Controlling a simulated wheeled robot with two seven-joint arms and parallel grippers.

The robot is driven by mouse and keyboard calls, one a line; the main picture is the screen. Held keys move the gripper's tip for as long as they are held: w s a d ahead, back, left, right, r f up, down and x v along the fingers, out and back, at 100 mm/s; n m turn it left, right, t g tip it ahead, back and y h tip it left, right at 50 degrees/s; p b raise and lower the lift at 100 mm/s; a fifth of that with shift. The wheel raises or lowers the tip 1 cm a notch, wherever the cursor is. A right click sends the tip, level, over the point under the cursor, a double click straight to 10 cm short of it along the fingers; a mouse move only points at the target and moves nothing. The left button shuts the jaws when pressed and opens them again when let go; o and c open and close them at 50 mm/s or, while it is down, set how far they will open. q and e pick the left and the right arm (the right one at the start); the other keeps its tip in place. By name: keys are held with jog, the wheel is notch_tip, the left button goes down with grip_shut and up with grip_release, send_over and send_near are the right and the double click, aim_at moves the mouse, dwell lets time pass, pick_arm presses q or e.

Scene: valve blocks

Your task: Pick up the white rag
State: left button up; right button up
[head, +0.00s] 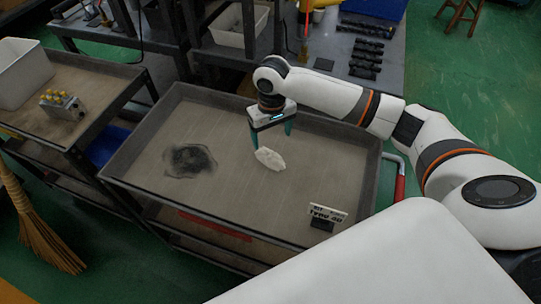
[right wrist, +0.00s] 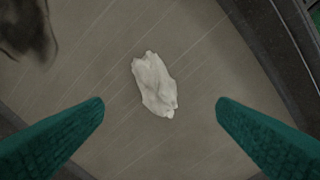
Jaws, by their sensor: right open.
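The white rag (head: 270,159) lies crumpled on the bare top of the cart tray (head: 225,195). In the right wrist view the rag (right wrist: 156,85) is near the middle, a little beyond the line between the fingertips. My right gripper (head: 271,141) is above the rag in the head view, pointing down. Its two green fingers stand wide apart in the right wrist view (right wrist: 160,106), with nothing between them. Contact between fingers and rag cannot be told. My left gripper is not in view.
A dark stain (head: 189,161) marks the tray left of the rag. A small sign (head: 327,213) stands at its front right. The tray has raised edges. A second cart at left carries a white bin (head: 22,72) and a valve block (head: 62,104). A broom (head: 38,225) stands beside it.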

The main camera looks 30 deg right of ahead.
aim_at(271, 153)
notch_tip(271, 153, down, 3)
jog(key=shift+f, duration=0.1)
jog(key=shift+s+a+f, duration=0.1)
jog(key=shift+f, duration=1.2)
jog(key=shift+s+a+f, duration=0.1)
jog(key=shift+f, duration=1.2)
jog(key=c, duration=1.1)
